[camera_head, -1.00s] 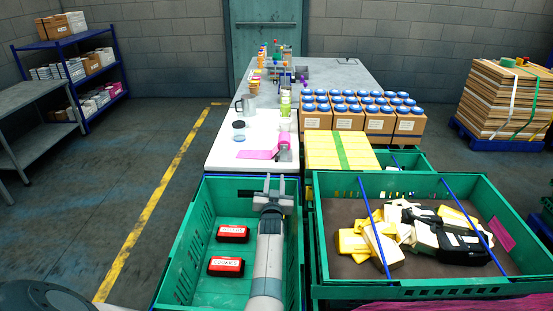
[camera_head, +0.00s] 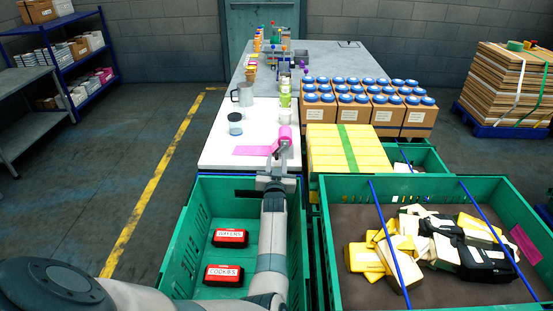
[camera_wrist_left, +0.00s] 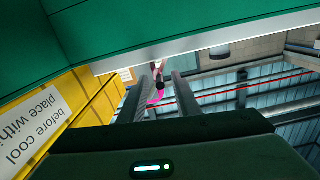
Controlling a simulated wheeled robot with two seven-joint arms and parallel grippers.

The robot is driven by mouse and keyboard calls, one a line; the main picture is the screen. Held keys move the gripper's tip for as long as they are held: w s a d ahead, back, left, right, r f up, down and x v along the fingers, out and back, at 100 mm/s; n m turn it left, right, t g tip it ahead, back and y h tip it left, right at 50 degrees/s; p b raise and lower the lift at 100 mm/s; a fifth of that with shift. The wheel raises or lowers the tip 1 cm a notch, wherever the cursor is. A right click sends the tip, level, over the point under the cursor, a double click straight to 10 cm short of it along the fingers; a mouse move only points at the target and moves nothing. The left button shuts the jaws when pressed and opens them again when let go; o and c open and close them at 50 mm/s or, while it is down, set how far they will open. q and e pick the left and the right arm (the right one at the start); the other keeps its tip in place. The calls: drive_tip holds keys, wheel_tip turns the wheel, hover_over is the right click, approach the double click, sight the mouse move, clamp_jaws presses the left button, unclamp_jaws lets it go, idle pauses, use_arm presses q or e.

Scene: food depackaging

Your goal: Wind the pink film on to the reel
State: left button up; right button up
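A pink reel (camera_head: 285,134) stands at the near right of the white table top (camera_head: 222,155), on a small grey holder. A flat strip of pink film (camera_head: 252,150) lies to its left on the table and reaches towards it. My left gripper (camera_head: 274,170) is at the near edge of the table, just in front of the reel. In the left wrist view its two fingers (camera_wrist_left: 158,92) are apart. Pink film (camera_wrist_left: 154,97) shows beyond and between them, and nothing is held. My right gripper is not in view.
Below my left arm is a green crate (camera_head: 179,235) with two red-and-black packs (camera_head: 229,238). A larger green crate (camera_head: 335,245) with yellow cartons is at the right. A yellow stack (camera_head: 325,150) stands close right of the reel. A metal jug (camera_head: 242,94) and blue-lidded jar (camera_head: 235,125) stand behind.

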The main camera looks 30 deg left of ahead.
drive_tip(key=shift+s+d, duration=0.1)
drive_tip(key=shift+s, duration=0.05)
use_arm(q)
clamp_jaws()
drive_tip(key=shift+d+f+n+b, duration=0.2)
drive_tip(key=shift+n+b, duration=0.1)
drive_tip(key=shift+b, duration=0.15)
drive_tip(key=shift+w+d+n+b, duration=0.15)
drive_tip(key=shift+n+b, duration=0.2)
drive_tip(key=shift+n, duration=0.35)
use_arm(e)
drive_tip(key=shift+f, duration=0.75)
use_arm(q)
unclamp_jaws()
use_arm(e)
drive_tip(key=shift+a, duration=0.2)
